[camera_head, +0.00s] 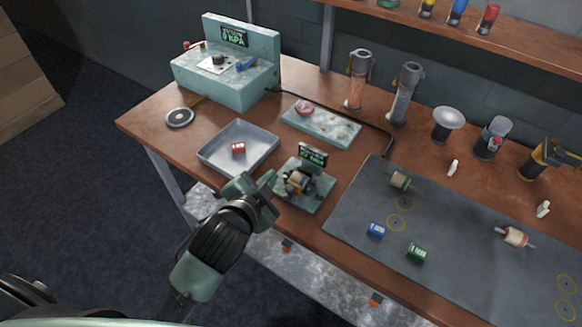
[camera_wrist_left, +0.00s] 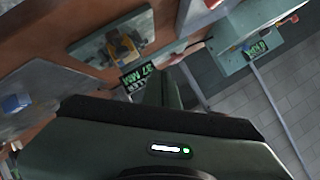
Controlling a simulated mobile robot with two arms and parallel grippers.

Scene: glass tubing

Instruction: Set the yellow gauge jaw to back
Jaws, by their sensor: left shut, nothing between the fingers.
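The gauge (camera_head: 307,196) is a small pale green plate with a dark upright display, near the front edge of the table. A tan, yellowish part, seemingly the yellow jaw, sits on it among dark parts; its exact setting is too small to tell. In the left wrist view the yellow jaw (camera_wrist_left: 122,46) shows on the gauge plate (camera_wrist_left: 92,48), with the green-lettered display beside it. My left gripper (camera_head: 262,184) is shut and empty, just left of the gauge and apart from the jaw. My right gripper is not in view.
A pale green slab (camera_head: 335,129) and a pressure box (camera_head: 243,92) stand further back. A dark mat (camera_head: 455,255) with blue and green blocks lies to the right.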

